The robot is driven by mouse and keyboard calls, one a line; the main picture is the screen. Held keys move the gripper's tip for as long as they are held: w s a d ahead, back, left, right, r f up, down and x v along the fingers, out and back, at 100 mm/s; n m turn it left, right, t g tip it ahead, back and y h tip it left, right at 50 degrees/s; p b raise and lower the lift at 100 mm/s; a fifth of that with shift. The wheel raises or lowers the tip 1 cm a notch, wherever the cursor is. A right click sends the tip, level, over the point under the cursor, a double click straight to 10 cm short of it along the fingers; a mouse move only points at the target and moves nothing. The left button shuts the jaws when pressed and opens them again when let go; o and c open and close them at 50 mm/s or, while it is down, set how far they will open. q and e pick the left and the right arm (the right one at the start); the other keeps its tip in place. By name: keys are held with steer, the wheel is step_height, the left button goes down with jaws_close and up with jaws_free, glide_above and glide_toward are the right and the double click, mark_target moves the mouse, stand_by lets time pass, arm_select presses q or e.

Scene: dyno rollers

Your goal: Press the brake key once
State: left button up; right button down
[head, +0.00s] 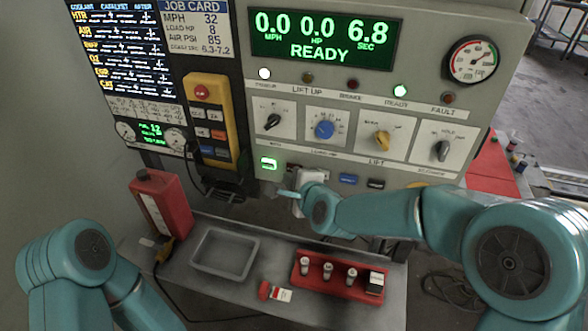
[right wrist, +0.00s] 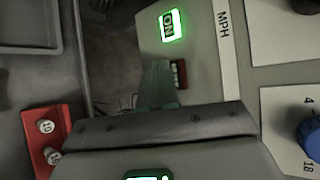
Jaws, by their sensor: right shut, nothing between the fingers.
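The grey control panel (head: 450,100) has a row of keys along its lower edge. A lit green ON key (head: 268,163) is at the left, and it also shows in the right wrist view (right wrist: 170,25). A small dark red key (right wrist: 180,73) sits beside it. A blue key (head: 347,180) and a black key (head: 376,184) are further right. I cannot read which key is the brake. My right gripper (head: 284,194) is shut and empty just below the ON key. In the right wrist view its fingertips (right wrist: 160,72) appear close beside the red key; contact cannot be told.
A yellow pendant (head: 208,115) hangs left of the panel. Below are a red bottle (head: 160,205), a grey tray (head: 225,276) and a red rack (head: 312,282) on a shelf. My left arm is at lower left, its gripper out of frame. Knobs sit above the keys.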

steer(key=shift+w+d+b, duration=0.1)
steer(key=shift+w+b, duration=0.25)
steer(key=shift+w, duration=0.05)
steer(key=shift+w+d, duration=0.15)
steer(key=shift+w, duration=0.15)
stand_by(0.7)
steer(key=shift+b, duration=0.3)
steer(key=shift+s+a, duration=0.25)
steer(key=shift+s, duration=0.5)
